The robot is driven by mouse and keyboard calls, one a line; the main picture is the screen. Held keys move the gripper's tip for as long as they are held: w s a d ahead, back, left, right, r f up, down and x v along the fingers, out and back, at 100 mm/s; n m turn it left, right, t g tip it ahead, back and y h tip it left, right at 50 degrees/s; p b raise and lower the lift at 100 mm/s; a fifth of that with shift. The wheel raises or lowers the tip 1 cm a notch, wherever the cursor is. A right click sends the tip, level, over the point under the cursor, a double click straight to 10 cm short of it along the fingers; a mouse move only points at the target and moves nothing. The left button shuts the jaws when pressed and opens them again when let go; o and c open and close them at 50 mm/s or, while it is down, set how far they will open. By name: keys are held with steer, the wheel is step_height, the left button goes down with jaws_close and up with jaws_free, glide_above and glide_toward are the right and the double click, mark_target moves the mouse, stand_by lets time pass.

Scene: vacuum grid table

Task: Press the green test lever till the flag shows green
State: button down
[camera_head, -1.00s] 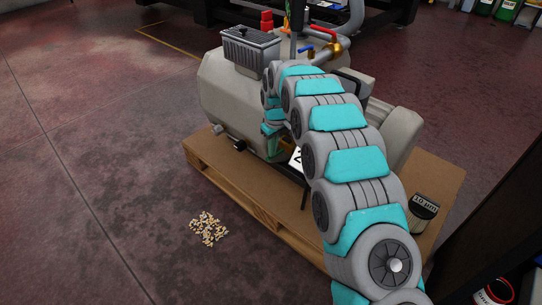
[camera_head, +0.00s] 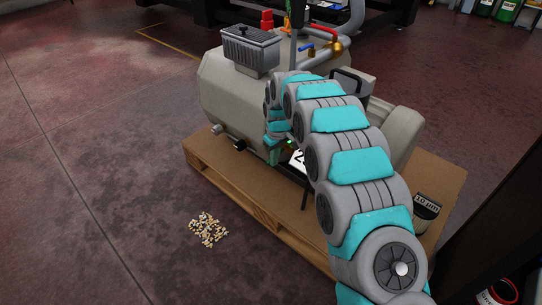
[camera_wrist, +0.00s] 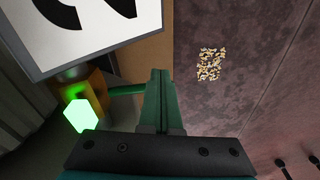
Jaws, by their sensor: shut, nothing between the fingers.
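In the wrist view my gripper (camera_wrist: 158,100) is shut and empty, its two green fingers together. The thin green lever (camera_wrist: 127,89) runs from a brass-coloured body (camera_wrist: 92,88) to the left side of my fingers. It looks to be touching them or passing behind them; I cannot tell which. A bright green glowing block (camera_wrist: 80,115), which looks like the flag, is on that body. In the head view a small green glow (camera_head: 290,142) shows beside my arm. My gripper (camera_head: 274,155) is low by the machine's front and partly hidden by my arm.
The large grey vacuum machine (camera_head: 225,92) stands on a wooden pallet (camera_head: 245,190). A white number plate (camera_wrist: 90,25) is close to my fingers, above the lever. A pile of small pellets (camera_head: 208,229) lies on the floor. A canister (camera_head: 427,210) stands at the pallet's right.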

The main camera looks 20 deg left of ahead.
steer(key=shift+s+d+r, duration=0.25)
steer(key=shift+s+d, duration=0.15)
steer(key=shift+d, duration=0.35)
step_height(320, 180, up, 8)
steer(key=shift+s+d+p, duration=0.2)
steer(key=shift+d+p, duration=0.1)
steer(key=shift+p, duration=0.1)
steer(key=shift+s+a, duration=0.1)
steer(key=shift+a, duration=0.05)
steer(key=shift+s+f, duration=0.1)
